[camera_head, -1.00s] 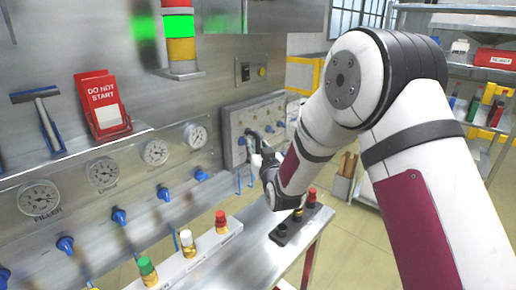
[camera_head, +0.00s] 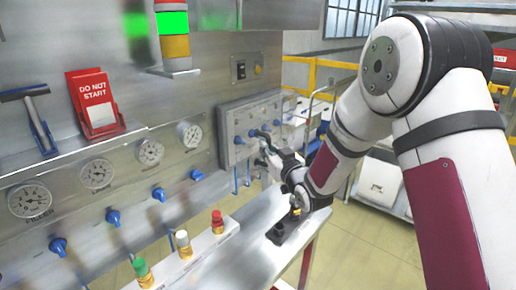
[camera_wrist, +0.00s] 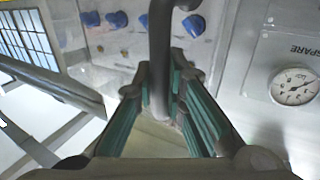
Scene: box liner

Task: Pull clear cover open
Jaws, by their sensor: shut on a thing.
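A grey wall panel with blue knobs (camera_head: 236,141) is at the middle of the head view, with the clear cover over it hard to make out. In the wrist view the knobs (camera_wrist: 117,19) look hazy, and I cannot tell how far the cover stands open. A dark handle bar (camera_wrist: 160,50) runs down between my teal finger pads. My gripper (camera_wrist: 163,88) is shut on this handle. In the head view my gripper (camera_head: 266,143) is in front of the panel's lower right part, and my wrist hides some of what is behind it.
A steel bench with several vials, such as a red-capped one (camera_head: 218,222), lies below the panel. A dark holder (camera_head: 280,232) stands at its end. Gauges (camera_head: 97,174) and a red sign (camera_head: 94,103) are left. A white bin (camera_head: 380,186) and shelving stand right.

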